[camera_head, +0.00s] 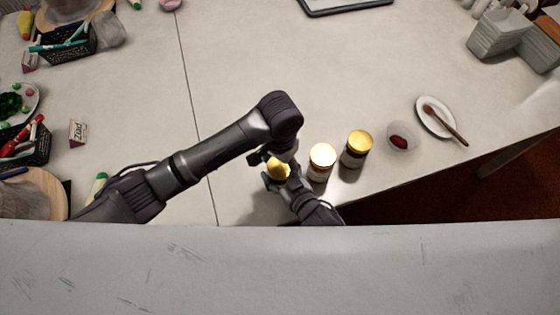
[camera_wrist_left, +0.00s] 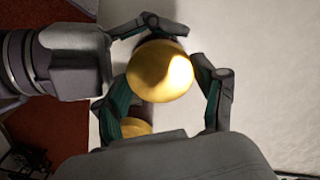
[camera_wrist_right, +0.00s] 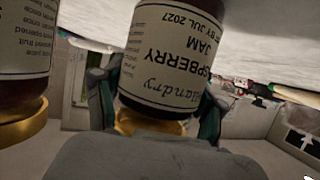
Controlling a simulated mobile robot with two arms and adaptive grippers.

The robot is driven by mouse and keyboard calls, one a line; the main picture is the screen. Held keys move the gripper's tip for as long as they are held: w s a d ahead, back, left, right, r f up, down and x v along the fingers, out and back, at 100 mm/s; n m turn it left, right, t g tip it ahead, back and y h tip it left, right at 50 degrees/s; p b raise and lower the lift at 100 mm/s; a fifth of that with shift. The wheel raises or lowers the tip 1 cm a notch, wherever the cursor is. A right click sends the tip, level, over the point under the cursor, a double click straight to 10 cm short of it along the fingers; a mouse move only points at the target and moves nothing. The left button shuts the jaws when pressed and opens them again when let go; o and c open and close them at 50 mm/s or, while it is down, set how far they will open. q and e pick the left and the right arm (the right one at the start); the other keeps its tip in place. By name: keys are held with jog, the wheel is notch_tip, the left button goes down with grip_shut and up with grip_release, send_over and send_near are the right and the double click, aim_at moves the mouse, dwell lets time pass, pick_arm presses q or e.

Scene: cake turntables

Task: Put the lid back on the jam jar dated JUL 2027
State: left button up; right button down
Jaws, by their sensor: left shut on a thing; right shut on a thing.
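The jam jar (camera_wrist_right: 165,55) shows upside down in the right wrist view, its label reading RASPBERRY JAM and JUL 2027. My right gripper (camera_wrist_right: 155,105) is shut around its body. A gold lid (camera_wrist_left: 160,75) sits between the fingers of my left gripper (camera_wrist_left: 168,92), which is shut on it from above. The lid also shows in the head view (camera_head: 279,170) and at the jar's mouth in the right wrist view (camera_wrist_right: 140,122). Whether it is fully seated I cannot tell. In the head view, my left arm partly covers the jar and both grippers meet there.
Two more gold-lidded jars (camera_head: 321,160) (camera_head: 357,147) stand just right of my grippers. Further right are a small bowl (camera_head: 400,137) of red jam and a white saucer (camera_head: 436,117) with a spoon. The table edge is close by.

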pick_arm(q)
jog(key=o, duration=1.4)
jog(key=shift+c, duration=0.2)
jog(key=shift+d, duration=0.1)
notch_tip(320, 180, up, 12)
jog(key=shift+a, duration=0.2)
jog(key=shift+w, duration=0.1)
pick_arm(e)
grip_release()
jog(key=shift+s, duration=0.1)
jog(key=v, duration=1.2)
